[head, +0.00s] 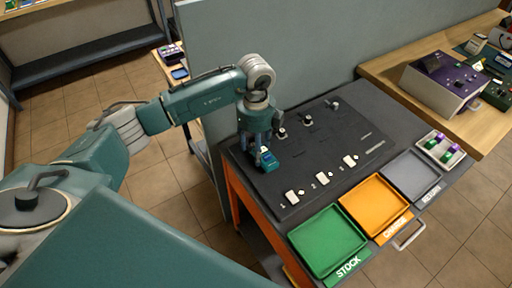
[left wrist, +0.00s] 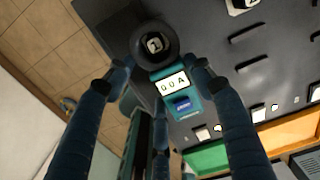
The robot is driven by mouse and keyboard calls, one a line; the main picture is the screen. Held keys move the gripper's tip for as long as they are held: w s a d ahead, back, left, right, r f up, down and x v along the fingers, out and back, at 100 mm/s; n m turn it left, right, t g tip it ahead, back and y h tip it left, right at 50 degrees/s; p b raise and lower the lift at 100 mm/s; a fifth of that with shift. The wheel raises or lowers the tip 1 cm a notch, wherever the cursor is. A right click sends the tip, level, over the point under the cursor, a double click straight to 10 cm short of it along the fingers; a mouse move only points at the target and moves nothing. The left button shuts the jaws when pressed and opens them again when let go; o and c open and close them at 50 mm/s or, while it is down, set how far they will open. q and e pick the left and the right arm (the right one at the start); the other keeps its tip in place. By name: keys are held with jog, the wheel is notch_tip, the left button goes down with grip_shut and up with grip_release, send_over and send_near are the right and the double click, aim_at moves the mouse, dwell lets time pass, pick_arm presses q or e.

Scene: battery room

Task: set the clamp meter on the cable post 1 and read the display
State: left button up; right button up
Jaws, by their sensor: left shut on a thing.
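My left gripper (head: 262,146) is shut on the teal clamp meter (head: 268,161), low over the left part of the black panel. In the left wrist view the fingers of my left gripper (left wrist: 160,72) flank the meter (left wrist: 184,106). Its white display (left wrist: 172,84) faces the camera and seems to show zeros and an A, too small to read surely. A dark round ring with a pale marked top, apparently cable post 1 (left wrist: 154,45), is just beyond the meter; I cannot tell whether the jaw encloses it. In the head view this post (head: 281,133) stands beside the gripper. My right gripper is out of view.
Two other posts (head: 308,120) (head: 333,104) stand farther right on the panel (head: 330,140). White switches line its front. Green (head: 328,241), orange (head: 375,205) and grey (head: 412,176) trays lie in front. A grey partition (head: 290,45) rises behind.

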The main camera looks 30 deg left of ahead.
pick_arm(q)
jog(key=shift+f+b, duration=0.4)
jog(key=shift+f, duration=0.2)
jog(key=o, duration=1.1)
notch_tip(320, 180, up, 11)
jog(key=p, duration=0.7)
jog(key=shift+r, duration=0.1)
